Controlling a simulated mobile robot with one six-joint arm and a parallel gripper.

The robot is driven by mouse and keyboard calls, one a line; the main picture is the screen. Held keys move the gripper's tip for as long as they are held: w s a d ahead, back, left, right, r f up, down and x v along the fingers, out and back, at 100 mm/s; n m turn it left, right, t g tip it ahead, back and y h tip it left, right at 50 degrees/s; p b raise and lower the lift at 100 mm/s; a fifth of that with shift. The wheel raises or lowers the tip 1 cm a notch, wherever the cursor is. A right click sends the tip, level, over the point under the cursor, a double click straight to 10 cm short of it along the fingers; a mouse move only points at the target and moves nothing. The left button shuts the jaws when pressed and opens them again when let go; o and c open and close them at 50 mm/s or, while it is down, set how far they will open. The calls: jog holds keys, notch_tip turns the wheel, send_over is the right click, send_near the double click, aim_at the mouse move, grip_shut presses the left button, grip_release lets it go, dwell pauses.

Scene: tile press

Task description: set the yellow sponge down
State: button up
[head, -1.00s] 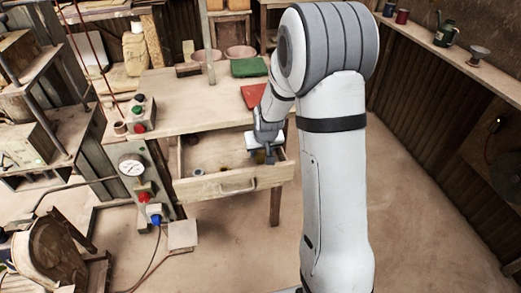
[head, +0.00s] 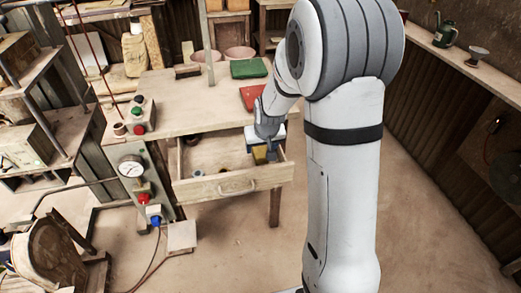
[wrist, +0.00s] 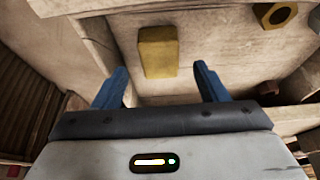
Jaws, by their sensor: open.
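The yellow sponge (wrist: 158,52) lies on the floor of the open drawer in the wrist view, ahead of my gripper and between the lines of its two blue fingers. It also shows in the head view (head: 260,155), partly hidden by my gripper. My gripper (wrist: 159,85) is open, with nothing between its fingers and a gap between them and the sponge. In the head view my gripper (head: 262,157) is over the right part of the drawer (head: 228,187).
A yellow hex nut (wrist: 275,14) lies in the drawer to the right of the sponge. Wooden drawer walls stand close around my gripper. A red cloth-like item (head: 253,97) and a green one (head: 248,68) lie on the bench (head: 190,100) above. A round item (head: 197,173) sits in the drawer's left part.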

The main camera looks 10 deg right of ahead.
jog(key=v, duration=0.8)
jog(key=s+r+g, duration=0.1)
jog(key=s+r, duration=0.2)
jog(key=s, duration=0.8)
jog(key=s+r+g, duration=0.1)
jog(key=s+r, duration=0.1)
jog(key=s, duration=1)
jog(key=shift+s+a+r, duration=0.15)
jog(key=shift+a+r, duration=0.25)
jog(key=shift+a, duration=0.05)
jog(key=p+v, duration=0.4)
jog(key=shift+w+r, duration=0.3)
